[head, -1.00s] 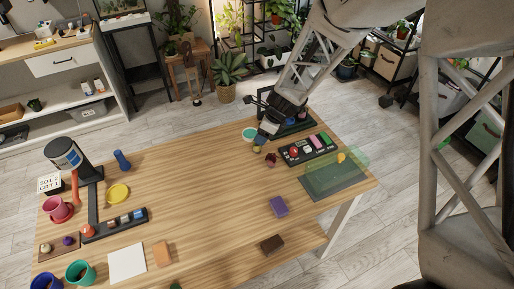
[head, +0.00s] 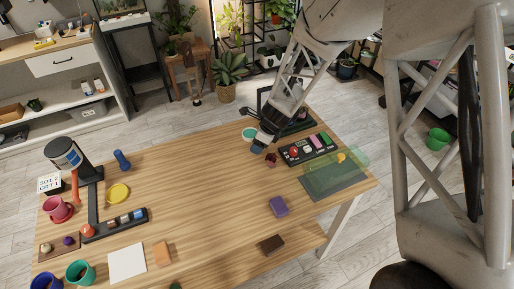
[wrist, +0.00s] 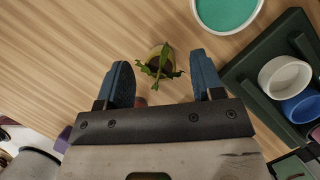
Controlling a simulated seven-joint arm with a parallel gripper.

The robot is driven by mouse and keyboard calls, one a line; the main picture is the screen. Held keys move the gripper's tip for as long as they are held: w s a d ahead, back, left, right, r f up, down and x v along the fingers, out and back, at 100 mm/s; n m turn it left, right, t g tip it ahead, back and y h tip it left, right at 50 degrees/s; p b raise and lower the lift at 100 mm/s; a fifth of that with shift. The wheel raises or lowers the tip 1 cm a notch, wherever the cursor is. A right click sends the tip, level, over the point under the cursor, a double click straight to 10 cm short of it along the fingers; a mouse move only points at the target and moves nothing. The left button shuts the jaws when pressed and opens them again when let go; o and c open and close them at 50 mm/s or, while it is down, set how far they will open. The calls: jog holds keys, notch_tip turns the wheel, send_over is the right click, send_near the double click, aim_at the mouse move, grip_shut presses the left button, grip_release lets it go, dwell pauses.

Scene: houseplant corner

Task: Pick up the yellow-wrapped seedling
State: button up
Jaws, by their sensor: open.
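The yellow-wrapped seedling (wrist: 158,55) stands on the wooden table in the wrist view, its green leaves spread over a pale yellow wrap. It is in the gap between my two blue fingers, near their tips, and neither finger visibly touches it. My gripper (wrist: 162,75) is open around that gap. In the head view my gripper (head: 260,142) is low over the far part of the table, and it hides the seedling there.
A teal-filled white bowl (wrist: 226,12) is close to the right finger. A dark tray (wrist: 258,68) with white and blue cups lies further right. A small dark red item (head: 271,159) stands near my gripper. The table's middle (head: 205,190) is clear.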

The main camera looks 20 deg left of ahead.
jog(key=shift+x, duration=0.95)
jog(key=c, duration=1)
jog(key=shift+r, duration=0.2)
jog(key=shift+r, duration=1.4)
jog(key=shift+s+r, duration=0.2)
jog(key=shift+r, duration=0.1)
jog(key=s+d, duration=0.3)
jog(key=s, duration=0.1)
jog(key=s+d, duration=0.3)
jog(key=s, duration=0.1)
jog(key=s+d+r, duration=0.1)
jog(key=s+d, duration=0.2)
jog(key=s, duration=0.1)
jog(key=shift+s+r, duration=0.15)
jog(key=shift+s, duration=0.2)
